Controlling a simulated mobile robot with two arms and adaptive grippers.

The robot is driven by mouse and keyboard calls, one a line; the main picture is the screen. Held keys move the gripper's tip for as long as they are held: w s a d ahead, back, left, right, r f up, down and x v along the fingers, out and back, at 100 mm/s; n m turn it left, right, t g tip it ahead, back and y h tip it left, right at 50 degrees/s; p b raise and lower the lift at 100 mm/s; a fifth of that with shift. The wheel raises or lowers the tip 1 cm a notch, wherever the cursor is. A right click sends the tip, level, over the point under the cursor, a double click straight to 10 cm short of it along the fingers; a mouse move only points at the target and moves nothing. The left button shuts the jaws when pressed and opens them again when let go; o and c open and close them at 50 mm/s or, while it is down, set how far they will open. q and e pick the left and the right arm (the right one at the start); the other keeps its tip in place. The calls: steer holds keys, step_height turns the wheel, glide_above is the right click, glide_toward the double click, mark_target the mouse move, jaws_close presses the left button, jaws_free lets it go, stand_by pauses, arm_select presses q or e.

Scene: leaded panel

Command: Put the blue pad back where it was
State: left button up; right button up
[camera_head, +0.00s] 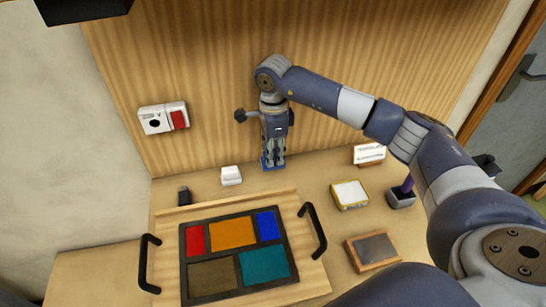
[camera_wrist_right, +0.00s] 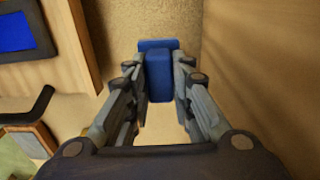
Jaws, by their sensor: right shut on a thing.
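The blue pad (camera_head: 273,161) is between the fingertips of my right gripper (camera_head: 272,158), at the back of the counter near the wooden back wall. In the right wrist view the blue pad (camera_wrist_right: 159,75) shows as a block with a wider blue part behind it. My right gripper (camera_wrist_right: 159,85) is shut on it, one finger on each side. The gripper points down; whether the pad touches the counter I cannot tell. My left gripper does not show.
A leaded panel (camera_head: 183,257) with coloured panes lies in a wooden tray with two black handles (camera_head: 313,231). A white block (camera_head: 231,175) and a dark small object (camera_head: 184,195) stand left of the pad. A yellow-edged box (camera_head: 349,194), a card holder (camera_head: 369,154) and a framed grey slab (camera_head: 373,250) are at right.

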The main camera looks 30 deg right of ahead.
steer(key=shift+w+f+p, duration=0.1)
steer(key=shift+f+p, duration=0.8)
steer(key=shift+f, duration=0.6)
steer(key=shift+w+f, duration=0.1)
steer(key=shift+f, duration=0.2)
steer(key=shift+f, duration=0.1)
steer(key=shift+f+b, duration=0.2)
steer(key=shift+b, duration=0.15)
steer(key=o, duration=0.9)
steer(key=shift+r, duration=0.1)
steer(key=shift+o, duration=0.2)
